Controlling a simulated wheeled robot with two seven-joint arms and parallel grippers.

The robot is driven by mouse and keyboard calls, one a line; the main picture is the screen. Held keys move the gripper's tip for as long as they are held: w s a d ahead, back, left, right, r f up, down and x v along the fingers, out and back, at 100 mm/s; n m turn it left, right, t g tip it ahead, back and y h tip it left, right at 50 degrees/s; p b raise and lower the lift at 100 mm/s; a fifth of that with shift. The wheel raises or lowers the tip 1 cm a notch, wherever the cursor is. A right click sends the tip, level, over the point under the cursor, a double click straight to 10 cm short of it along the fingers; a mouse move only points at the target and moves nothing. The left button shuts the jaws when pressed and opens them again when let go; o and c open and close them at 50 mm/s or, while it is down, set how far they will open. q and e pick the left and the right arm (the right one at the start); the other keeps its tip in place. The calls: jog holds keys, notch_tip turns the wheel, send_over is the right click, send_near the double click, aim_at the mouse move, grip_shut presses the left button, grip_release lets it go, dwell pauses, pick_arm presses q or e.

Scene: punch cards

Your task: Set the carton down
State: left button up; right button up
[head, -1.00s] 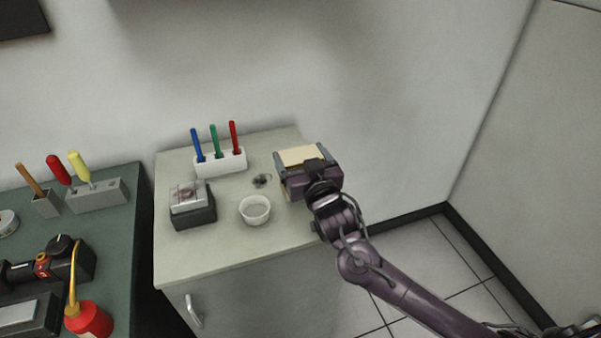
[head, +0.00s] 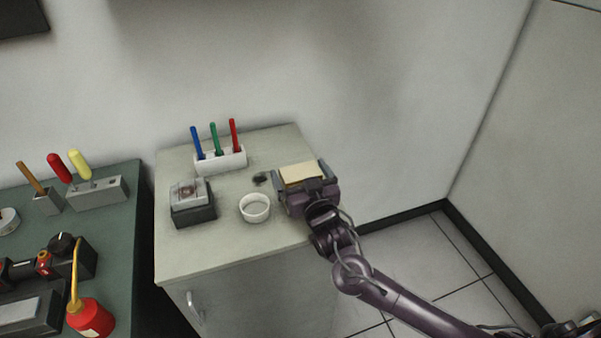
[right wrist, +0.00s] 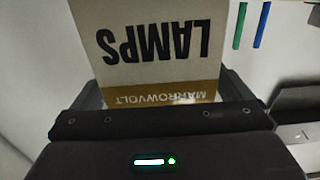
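The carton (head: 302,173) is a tan box with its top showing in the head view, at the right back of the light grey cabinet top. In the right wrist view the carton (right wrist: 160,45) shows a pale face with upside-down "LAMPS" and a brown band reading "MARROWVOLT". My right gripper (head: 303,178) has one finger on each side of the carton and appears shut on it. The gripper hides the carton's lower part, so I cannot tell whether its bottom touches the cabinet top. My left gripper is not in view.
The cabinet top (head: 240,255) also bears a white pen holder (head: 222,160) with pens, a white cup (head: 255,208), a small dark item (head: 261,179) and a dark box (head: 193,212). A green bench (head: 115,250) with tools stands left. The wall is close behind.

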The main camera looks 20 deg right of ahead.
jog(key=shift+r, duration=0.15)
jog(key=shift+s, duration=0.25)
jog(key=s+b, duration=0.2)
jog(key=s, duration=0.9)
jog(key=shift+s+d, duration=0.25)
